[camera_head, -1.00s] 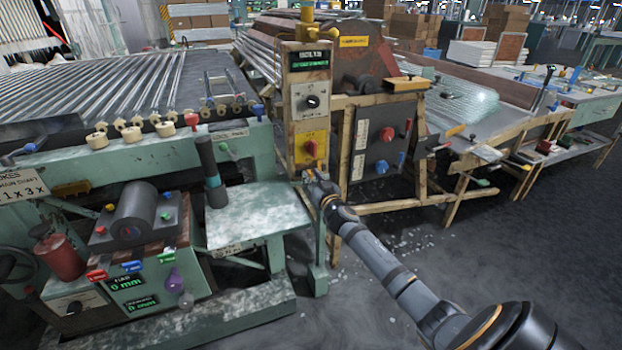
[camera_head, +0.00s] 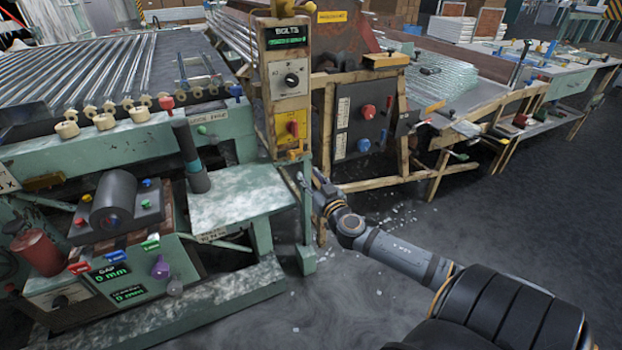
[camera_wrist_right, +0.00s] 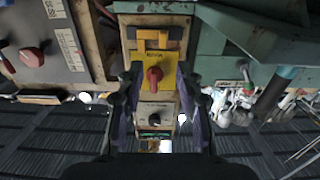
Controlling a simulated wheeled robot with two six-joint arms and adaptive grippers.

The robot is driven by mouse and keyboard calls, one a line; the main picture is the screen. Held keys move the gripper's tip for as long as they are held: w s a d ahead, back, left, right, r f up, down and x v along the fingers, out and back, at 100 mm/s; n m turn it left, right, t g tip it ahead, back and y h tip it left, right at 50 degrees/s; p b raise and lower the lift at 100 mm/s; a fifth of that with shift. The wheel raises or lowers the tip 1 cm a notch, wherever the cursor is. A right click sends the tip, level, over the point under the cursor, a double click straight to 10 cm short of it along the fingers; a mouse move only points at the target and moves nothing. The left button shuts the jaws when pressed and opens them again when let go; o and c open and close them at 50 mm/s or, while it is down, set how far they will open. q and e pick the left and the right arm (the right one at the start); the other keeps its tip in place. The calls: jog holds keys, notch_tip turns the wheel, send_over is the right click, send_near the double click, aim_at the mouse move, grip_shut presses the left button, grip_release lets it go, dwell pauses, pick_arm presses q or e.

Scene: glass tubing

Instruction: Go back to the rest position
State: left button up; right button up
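My right gripper (camera_head: 304,178) is in front of the lower end of a wooden control post (camera_head: 263,98). In the right wrist view its two fingers (camera_wrist_right: 157,105) stand apart with nothing held between them. The post's yellow panel (camera_wrist_right: 140,66) with a red knob (camera_wrist_right: 153,75) shows beyond the fingers, and a black dial (camera_wrist_right: 154,119) shows between them. The red knob also shows in the head view (camera_head: 293,128), above the gripper. I see no contact between fingers and knob. My left gripper is not in view.
A green bench (camera_head: 240,200) and a roller bed with glass tubes (camera_head: 110,65) stand left of the post. A dark panel (camera_head: 345,122) on a wooden frame stands to its right. Open grey floor (camera_head: 510,220) lies right of my arm.

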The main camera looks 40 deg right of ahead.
jog(key=shift+s, duration=0.25)
dwell(0.3)
jog(key=s+d+f+g+h, duration=0.1)
jog(key=s+f+g, duration=0.35)
jog(key=f, duration=0.75)
jog(key=s+f+g+h, duration=0.1)
jog(key=s+f+g, duration=0.4)
jog(key=f, duration=0.6)
jog(key=s+a+f+n+g+y, duration=0.3)
jog(key=s+a+f+g+y, duration=0.3)
jog(key=s+a+f, duration=1.2)
pick_arm(q)
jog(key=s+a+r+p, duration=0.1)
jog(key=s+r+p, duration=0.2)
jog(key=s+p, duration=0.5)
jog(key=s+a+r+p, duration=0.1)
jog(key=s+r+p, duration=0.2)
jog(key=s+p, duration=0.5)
jog(key=p, duration=0.7)
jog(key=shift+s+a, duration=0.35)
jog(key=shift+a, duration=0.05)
pick_arm(e)
jog(key=s+d+r, duration=0.1)
jog(key=s+r, duration=0.2)
jog(key=s, duration=0.6)
jog(key=s+d+r, duration=0.2)
jog(key=s+r, duration=0.1)
jog(key=s, duration=0.5)
jog(key=shift+s+d+r+g, duration=0.15)
jog(key=shift+s+g, duration=0.2)
